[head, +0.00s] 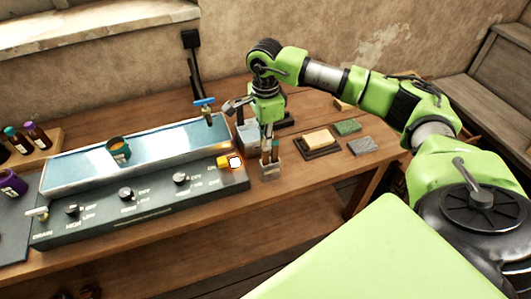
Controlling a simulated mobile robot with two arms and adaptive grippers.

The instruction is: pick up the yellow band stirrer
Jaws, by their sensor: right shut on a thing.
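My right gripper (268,140) points down over the table, to the right of the sink unit. It is shut on a thin upright stirrer, which its fingers mostly cover. The lower part of the stirrer (266,158) shows just above a small pale holder (270,172). Another thin stick (275,156) stands close beside it. I cannot make out a yellow band on either. I cannot tell whether the held stirrer is still inside the holder. My left gripper is not in view.
A water-filled sink (150,150) with a dark control panel (140,202) and a blue-handled tap (205,106) lies to the left. A sponge on a dark tray (319,143) and two flat pads (347,127) lie to the right. Bottles (37,134) stand far left.

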